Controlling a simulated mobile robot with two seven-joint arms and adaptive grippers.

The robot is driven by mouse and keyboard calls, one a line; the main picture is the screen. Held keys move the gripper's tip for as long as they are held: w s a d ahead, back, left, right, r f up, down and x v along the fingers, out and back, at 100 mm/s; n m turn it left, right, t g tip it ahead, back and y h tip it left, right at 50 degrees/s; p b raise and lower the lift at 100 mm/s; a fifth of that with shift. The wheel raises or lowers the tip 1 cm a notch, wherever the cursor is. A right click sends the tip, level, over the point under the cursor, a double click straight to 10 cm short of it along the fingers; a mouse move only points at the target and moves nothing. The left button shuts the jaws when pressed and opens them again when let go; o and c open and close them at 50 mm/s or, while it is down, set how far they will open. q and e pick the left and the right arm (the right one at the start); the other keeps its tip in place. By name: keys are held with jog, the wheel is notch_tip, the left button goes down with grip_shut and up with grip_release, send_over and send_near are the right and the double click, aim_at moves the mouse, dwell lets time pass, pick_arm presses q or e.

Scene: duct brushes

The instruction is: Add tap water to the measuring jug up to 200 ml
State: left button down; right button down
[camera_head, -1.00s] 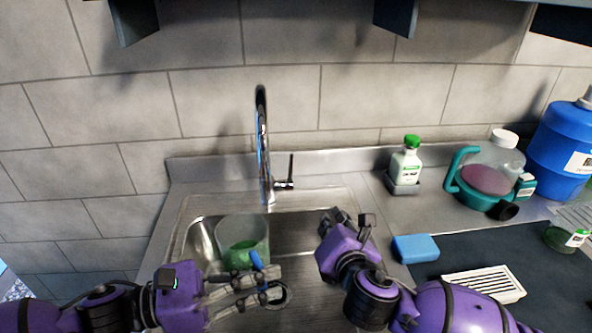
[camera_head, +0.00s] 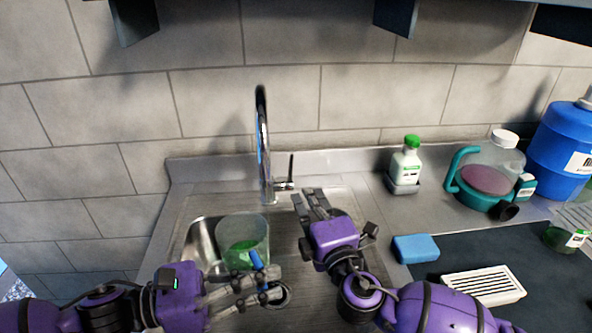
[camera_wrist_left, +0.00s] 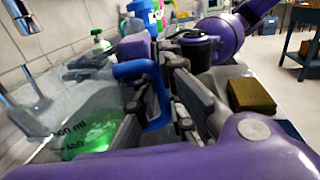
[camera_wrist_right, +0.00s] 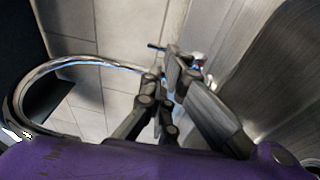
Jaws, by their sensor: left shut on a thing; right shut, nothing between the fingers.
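The measuring jug (camera_head: 243,233) is clear, with a blue handle (camera_head: 258,262) and green liquid low inside. It is in the sink (camera_head: 200,248), under the tap (camera_head: 263,140). My left gripper (camera_head: 262,284) is shut on the blue handle; the left wrist view shows the handle between the fingers (camera_wrist_left: 157,95) and the jug's markings (camera_wrist_left: 75,142). I cannot read the liquid's level. My right gripper (camera_head: 310,202) is shut and empty, its fingertips just below the tap's lever (camera_head: 290,170). The right wrist view shows the fingertips (camera_wrist_right: 168,62) near the lever (camera_wrist_right: 157,47); touching is unclear.
A green-capped bottle (camera_head: 405,165) stands right of the sink. A blue sponge (camera_head: 415,248), a white slotted tray (camera_head: 483,285), a teal-handled jug with purple content (camera_head: 487,178) and a blue container (camera_head: 562,145) are farther right.

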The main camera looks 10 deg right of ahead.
aim_at(292, 162)
jog(key=x, duration=1)
jog(key=shift+w, duration=0.15)
jog(key=shift+w+a, duration=0.1)
jog(key=shift+w, duration=0.35)
jog(key=shift+w+r, duration=0.15)
jog(key=shift+r, duration=0.15)
jog(key=r+v, duration=0.1)
jog(key=v, duration=1.3)
